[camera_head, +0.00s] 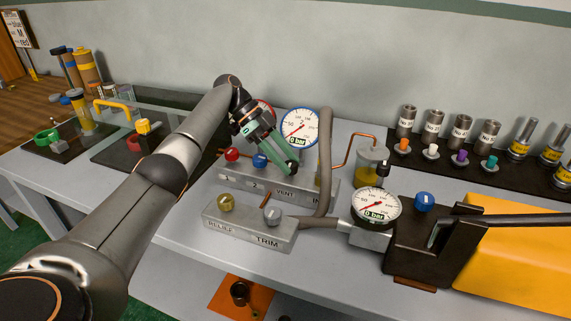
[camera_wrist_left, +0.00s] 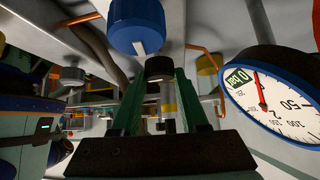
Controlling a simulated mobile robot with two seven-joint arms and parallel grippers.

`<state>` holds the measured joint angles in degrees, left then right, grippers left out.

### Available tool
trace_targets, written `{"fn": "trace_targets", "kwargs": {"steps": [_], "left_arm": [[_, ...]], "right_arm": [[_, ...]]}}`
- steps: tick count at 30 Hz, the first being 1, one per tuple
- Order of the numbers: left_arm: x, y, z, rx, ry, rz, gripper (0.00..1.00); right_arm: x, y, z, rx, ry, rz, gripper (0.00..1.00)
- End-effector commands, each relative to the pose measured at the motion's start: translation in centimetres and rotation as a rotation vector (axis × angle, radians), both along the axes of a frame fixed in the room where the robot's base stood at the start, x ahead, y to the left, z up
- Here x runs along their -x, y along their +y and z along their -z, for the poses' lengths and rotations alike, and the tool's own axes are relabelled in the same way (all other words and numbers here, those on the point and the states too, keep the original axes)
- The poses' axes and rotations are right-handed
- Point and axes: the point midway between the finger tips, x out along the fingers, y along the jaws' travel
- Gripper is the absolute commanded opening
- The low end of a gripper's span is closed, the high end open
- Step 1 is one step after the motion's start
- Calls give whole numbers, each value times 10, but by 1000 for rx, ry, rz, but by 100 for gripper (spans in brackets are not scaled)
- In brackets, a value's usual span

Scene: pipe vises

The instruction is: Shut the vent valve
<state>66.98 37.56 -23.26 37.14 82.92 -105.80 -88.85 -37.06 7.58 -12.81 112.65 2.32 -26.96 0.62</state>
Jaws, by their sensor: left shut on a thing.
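The manifold block (camera_head: 235,181) sits on the bench in the head view, with the labels 1, 2 and VENT on its front. My left gripper (camera_head: 288,167) reaches down over the VENT label with its green fingers, which largely hide the vent valve there. In the left wrist view, a black knob, which I take for the vent valve (camera_wrist_left: 160,66), sits between the tips of my left gripper (camera_wrist_left: 160,84). The gripper is shut on it. How far the knob is turned cannot be told. My right gripper is not in view.
A red knob (camera_head: 232,154) and blue knob (camera_head: 260,160) stand left of the gripper. A blue-rimmed gauge (camera_head: 300,127) behind reads 0 bar. A grey hose (camera_head: 326,150) rises close on the right. A front block (camera_head: 252,229) carries the RELIEF and TRIM knobs.

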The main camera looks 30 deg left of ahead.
Motion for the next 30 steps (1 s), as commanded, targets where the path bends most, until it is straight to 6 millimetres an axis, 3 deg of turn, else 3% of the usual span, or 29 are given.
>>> {"fn": "trace_targets", "kwargs": {"steps": [14,30], "left_arm": [[-1,-1,3,-2,4,95,0],[-1,0,2,-4,7,129,0]], "right_arm": [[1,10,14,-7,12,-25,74],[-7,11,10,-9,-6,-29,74]]}}
